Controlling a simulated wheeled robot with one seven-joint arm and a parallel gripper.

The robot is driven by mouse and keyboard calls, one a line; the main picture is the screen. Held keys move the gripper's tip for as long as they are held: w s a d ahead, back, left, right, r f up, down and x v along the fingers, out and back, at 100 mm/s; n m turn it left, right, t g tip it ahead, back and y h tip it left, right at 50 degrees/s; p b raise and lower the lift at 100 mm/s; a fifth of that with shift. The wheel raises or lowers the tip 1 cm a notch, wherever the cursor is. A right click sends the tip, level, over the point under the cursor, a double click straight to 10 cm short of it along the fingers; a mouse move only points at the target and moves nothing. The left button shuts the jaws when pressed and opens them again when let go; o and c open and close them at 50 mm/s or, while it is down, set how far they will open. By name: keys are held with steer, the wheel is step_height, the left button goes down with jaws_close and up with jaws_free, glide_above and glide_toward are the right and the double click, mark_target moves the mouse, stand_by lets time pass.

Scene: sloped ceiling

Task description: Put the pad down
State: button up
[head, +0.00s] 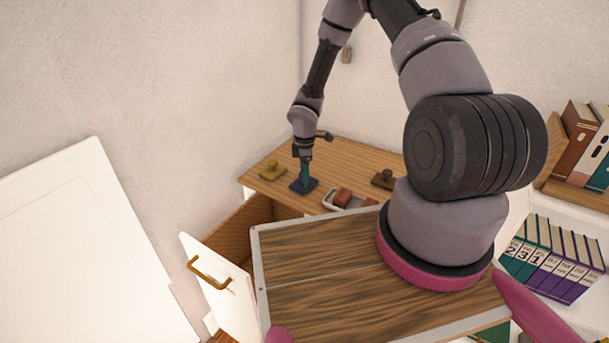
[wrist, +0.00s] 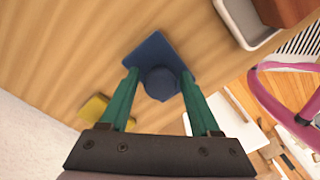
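The pad is a dark blue square plate with a round knob on top (head: 303,186). It appears to rest flat on the wooden desktop at the back, and it also shows in the wrist view (wrist: 152,50). My gripper (head: 304,176) points straight down over it. In the wrist view my green fingers (wrist: 160,72) stand on either side of the knob, with a slim gap visible at the left; contact at the right is unclear. The pad's underside is hidden.
The wooden desktop (head: 345,160) also holds a yellow stamp-like piece (head: 272,171), a dark brown one (head: 384,180) and a white tray (head: 331,201) with a reddish-brown block (head: 343,197). A white drawer front (head: 220,285) juts out at lower left. Books (head: 550,258) stand at right.

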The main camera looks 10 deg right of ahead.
steer(key=shift+f, duration=0.15)
step_height(320, 180, up, 11)
steer(key=shift+s, duration=0.2)
stand_by(0.4)
steer(key=s+d+r+m+t, duration=0.1)
steer(key=s+d+r+m, duration=0.15)
steer(key=r, duration=0.65)
steer(key=s+d+r+m+t+h, duration=0.15)
steer(key=r+m, duration=0.25)
steer(key=r, duration=0.5)
steer(key=s+d+r+m, duration=0.2)
steer(key=d+r+m, duration=0.15)
steer(key=r, duration=0.55)
steer(key=s+a+r+m+t+y, duration=0.1)
steer(key=s+r+m+t+y, duration=0.2)
steer(key=s+r+m, duration=0.8)
steer(key=s+r+t, duration=0.1)
steer(key=s+r, duration=0.4)
steer(key=s, duration=0.3)
steer(key=shift+a+y, duration=0.35)
steer(key=shift+a, duration=0.05)
steer(key=shift+o, duration=0.3)
steer(key=shift+w+t, duration=0.15)
steer(key=shift+t, duration=0.2)
